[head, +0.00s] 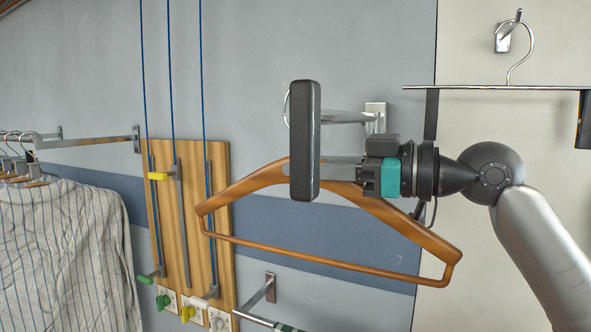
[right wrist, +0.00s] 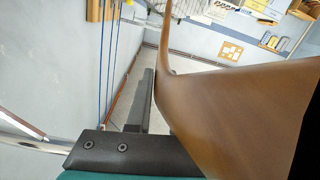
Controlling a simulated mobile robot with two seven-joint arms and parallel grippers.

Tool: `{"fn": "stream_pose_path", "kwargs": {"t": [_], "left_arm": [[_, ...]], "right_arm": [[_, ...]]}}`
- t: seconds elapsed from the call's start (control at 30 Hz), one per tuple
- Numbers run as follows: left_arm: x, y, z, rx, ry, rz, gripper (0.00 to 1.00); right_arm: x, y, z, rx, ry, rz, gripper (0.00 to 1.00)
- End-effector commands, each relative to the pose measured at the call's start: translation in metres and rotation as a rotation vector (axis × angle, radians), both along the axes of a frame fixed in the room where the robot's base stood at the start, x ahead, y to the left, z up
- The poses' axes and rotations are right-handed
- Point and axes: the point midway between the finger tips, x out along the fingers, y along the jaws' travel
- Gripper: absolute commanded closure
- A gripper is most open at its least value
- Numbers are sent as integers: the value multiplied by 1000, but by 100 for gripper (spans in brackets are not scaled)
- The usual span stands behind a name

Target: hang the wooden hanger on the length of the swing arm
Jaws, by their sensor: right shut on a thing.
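The wooden hanger (head: 340,262) is brown, with a lower bar, and hangs slightly tilted in front of the wall in the head view. My right gripper (head: 315,168) is shut on its upper middle; the dark gripper parts hide the hanger's neck. A thin curve of the hook (head: 287,108) shows left of the gripper. A short metal arm on a wall plate, likely the swing arm (head: 345,117), sticks out behind the gripper, partly hidden. Whether the hook is over it, I cannot tell. In the right wrist view the hanger's wood (right wrist: 235,100) fills the right side. My left gripper is not in view.
A striped shirt (head: 65,255) hangs below a wall rail (head: 95,143) at left. A wooden board (head: 225,170) with blue cords and coloured knobs stands behind the hanger. A lower wall bar (head: 270,288) is below. A metal hanger (head: 490,87) hangs at upper right.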

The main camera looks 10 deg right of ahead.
Motion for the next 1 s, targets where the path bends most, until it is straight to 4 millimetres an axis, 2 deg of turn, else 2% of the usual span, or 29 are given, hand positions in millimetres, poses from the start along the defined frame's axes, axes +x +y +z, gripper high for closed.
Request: {"fn": "stream_pose_path", "kwargs": {"t": [0.67,1.0], "left_arm": [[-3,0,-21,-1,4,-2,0],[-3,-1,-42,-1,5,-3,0]], "right_arm": [[-27,-40,-1,-1,-3,-2,100],[-32,-47,-19,-1,-2,-1,100]]}}
